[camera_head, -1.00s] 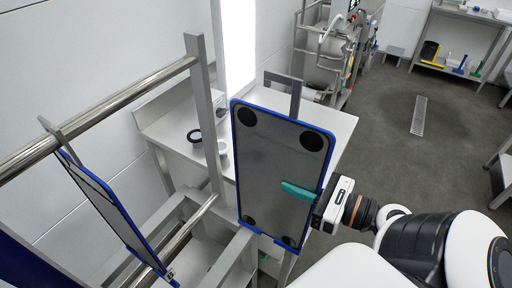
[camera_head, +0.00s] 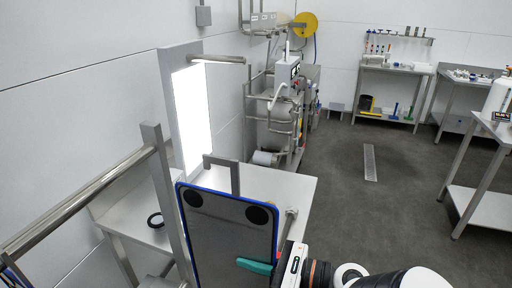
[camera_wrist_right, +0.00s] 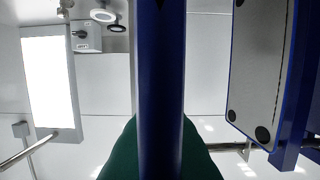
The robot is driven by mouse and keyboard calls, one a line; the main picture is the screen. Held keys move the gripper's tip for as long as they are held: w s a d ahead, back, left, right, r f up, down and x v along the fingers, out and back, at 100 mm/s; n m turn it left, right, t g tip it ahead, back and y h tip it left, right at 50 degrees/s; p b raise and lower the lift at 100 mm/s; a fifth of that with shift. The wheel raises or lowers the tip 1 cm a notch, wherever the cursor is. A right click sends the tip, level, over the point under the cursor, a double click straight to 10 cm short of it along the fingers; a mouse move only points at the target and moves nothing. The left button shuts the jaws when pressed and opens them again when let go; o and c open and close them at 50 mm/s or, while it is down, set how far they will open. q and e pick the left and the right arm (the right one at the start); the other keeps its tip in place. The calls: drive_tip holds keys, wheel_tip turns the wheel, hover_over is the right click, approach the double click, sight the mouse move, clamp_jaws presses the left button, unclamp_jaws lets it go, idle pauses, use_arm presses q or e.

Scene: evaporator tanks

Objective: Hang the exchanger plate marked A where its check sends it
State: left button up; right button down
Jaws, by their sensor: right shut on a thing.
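The held exchanger plate (camera_head: 225,240) is grey with a blue rim, dark round ports in its upper corners and a grey hook on top. It hangs upright in front of me; its lower part is cut off by the frame. My right gripper (camera_head: 256,266), with teal fingers, is shut on its right edge. In the right wrist view the plate's blue edge (camera_wrist_right: 160,90) runs between the teal fingers. No letter is readable on it. A second blue-rimmed plate (camera_wrist_right: 258,70) shows at the right there. My left gripper is out of view.
A steel rail on a post (camera_head: 85,205) stands at the left. A lit white panel (camera_head: 193,115) stands behind the plate, with a bar (camera_head: 218,59) at its top. The floor (camera_head: 350,225) at right is clear.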

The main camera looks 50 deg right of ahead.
sight(187, 240)
drive_tip(key=shift+r+p+x, duration=0.2)
drive_tip(key=shift+p+x, duration=1)
drive_tip(key=shift+x, duration=0.3)
drive_tip(key=shift+r+p+x, duration=0.2)
drive_tip(key=shift+p+x, duration=0.95)
drive_tip(key=shift+x, duration=0.4)
drive_tip(key=shift+r+p+x, duration=0.2)
drive_tip(key=shift+p+x, duration=1)
drive_tip(key=shift+x, duration=0.3)
drive_tip(key=shift+r+p+x, duration=0.2)
drive_tip(key=shift+p+x, duration=1.15)
drive_tip(key=shift+x, duration=1)
drive_tip(key=shift+f+x, duration=0.2)
drive_tip(key=shift+x, duration=0.7)
drive_tip(key=shift+f+x, duration=0.2)
drive_tip(key=shift+x, duration=0.7)
drive_tip(key=shift+f+x, duration=0.25)
drive_tip(key=shift+x, duration=0.6)
drive_tip(key=c, duration=1.5)
unclamp_jaws()
drive_tip(key=shift+s, duration=0.1)
